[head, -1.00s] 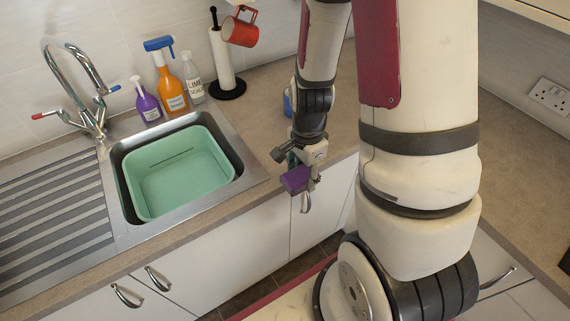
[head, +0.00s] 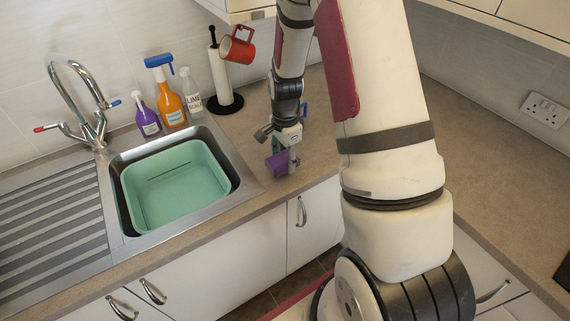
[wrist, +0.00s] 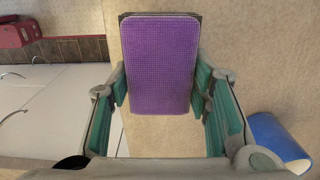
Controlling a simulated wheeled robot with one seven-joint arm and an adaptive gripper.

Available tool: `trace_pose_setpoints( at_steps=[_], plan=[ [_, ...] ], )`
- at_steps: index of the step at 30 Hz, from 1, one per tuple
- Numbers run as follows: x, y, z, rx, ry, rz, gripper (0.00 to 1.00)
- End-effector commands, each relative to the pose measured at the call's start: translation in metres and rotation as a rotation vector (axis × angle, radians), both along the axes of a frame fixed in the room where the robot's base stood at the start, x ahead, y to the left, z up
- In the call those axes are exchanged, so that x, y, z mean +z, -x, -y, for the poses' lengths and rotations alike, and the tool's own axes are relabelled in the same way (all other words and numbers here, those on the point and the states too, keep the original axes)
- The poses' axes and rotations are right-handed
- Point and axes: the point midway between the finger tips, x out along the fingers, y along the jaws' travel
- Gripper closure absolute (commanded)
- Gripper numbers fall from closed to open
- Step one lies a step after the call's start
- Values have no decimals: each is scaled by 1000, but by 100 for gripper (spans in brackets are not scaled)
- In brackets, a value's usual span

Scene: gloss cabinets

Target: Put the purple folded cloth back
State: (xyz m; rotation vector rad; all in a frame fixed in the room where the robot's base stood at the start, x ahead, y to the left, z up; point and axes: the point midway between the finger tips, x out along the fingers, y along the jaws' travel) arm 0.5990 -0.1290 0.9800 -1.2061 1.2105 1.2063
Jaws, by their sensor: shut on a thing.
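The purple folded cloth (wrist: 160,63) is a flat rounded block between the fingers of my gripper (wrist: 161,90) in the wrist view. The green-padded fingers are shut on its two sides. In the head view the cloth (head: 277,164) and my gripper (head: 284,157) are over the worktop near its front edge, to the right of the sink. I cannot tell whether the cloth touches the worktop. Part of the cloth is hidden by the gripper in the head view.
A green basin (head: 178,190) sits in the sink, with spray bottles (head: 170,103) behind it. A red mug (head: 237,48) hangs beside the paper roll (head: 223,77). A blue object (wrist: 275,138) stands on the worktop close to my gripper's right side. The worktop at right (head: 480,150) is clear.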

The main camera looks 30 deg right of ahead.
Motion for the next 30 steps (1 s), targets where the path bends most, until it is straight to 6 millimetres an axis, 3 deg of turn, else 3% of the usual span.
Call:
trace_pose_setpoints(
  at_steps=[3,12,25,26,28,30],
  plan=[
    [-1,-10,4,0,0,1,81],
    [-34,-8,3,0,-1,-1,81],
    [-40,-9,3,0,0,0,81],
    [-39,-9,3,0,0,0,48],
    [-39,-9,3,0,0,0,35],
    [-39,-9,3,0,0,0,35]
  ],
)
